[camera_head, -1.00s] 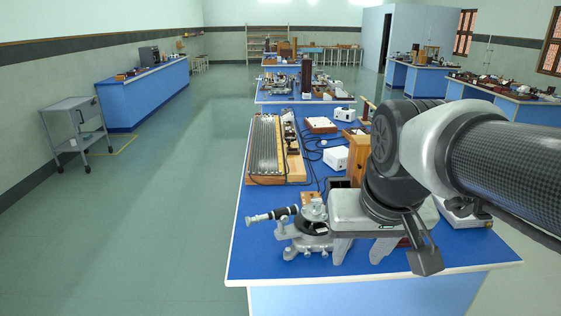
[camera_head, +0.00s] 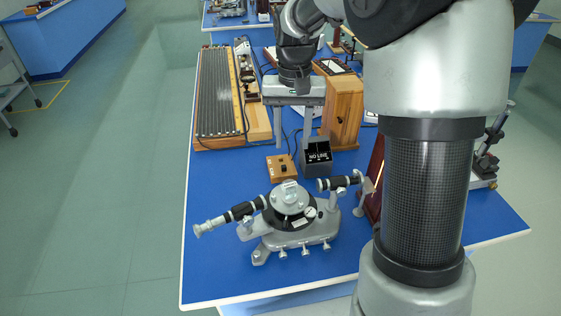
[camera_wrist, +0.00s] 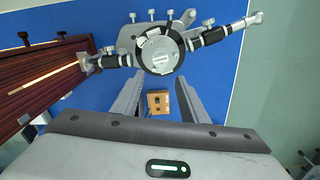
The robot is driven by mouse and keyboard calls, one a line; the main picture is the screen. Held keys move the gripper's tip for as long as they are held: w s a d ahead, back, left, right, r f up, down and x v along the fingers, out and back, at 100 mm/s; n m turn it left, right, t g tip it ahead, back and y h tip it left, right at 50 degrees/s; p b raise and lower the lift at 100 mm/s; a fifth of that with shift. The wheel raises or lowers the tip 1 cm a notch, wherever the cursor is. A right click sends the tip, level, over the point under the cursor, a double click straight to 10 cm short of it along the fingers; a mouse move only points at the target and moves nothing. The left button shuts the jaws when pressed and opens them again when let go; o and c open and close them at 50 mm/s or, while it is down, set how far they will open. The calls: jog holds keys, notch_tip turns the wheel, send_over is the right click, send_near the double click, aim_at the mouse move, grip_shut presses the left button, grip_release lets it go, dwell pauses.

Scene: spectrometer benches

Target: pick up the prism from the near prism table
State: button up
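The near spectrometer, grey metal with black tubes, stands on the blue bench, and its round prism table (camera_head: 291,204) is at its middle. A small pale, clear-looking piece, apparently the prism (camera_head: 289,186), sits on top; its outline is hard to make out. In the wrist view the prism table (camera_wrist: 160,52) lies just past the fingertips, with a small pale patch on it. My gripper (camera_head: 293,146) points down with two fingers spread wide and nothing between them. It is above the bench, behind the spectrometer in the head view.
A wooden box (camera_head: 342,112) and a black "NO LINE" box (camera_head: 317,157) stand close behind the spectrometer. A small wooden switch block (camera_head: 281,168) lies below my fingers. A dark wooden slit box (camera_wrist: 40,82) stands beside the spectrometer. The bench's front left is clear.

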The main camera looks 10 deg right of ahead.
send_over(290, 184)
jog(key=f, duration=1.1)
jog(key=shift+s+f, duration=0.25)
jog(key=shift+f, duration=0.05)
jog(key=shift+w+f+p, duration=0.2)
jog(key=shift+f+p, duration=0.3)
jog(key=shift+f, duration=2.45)
jog(key=c, duration=0.7)
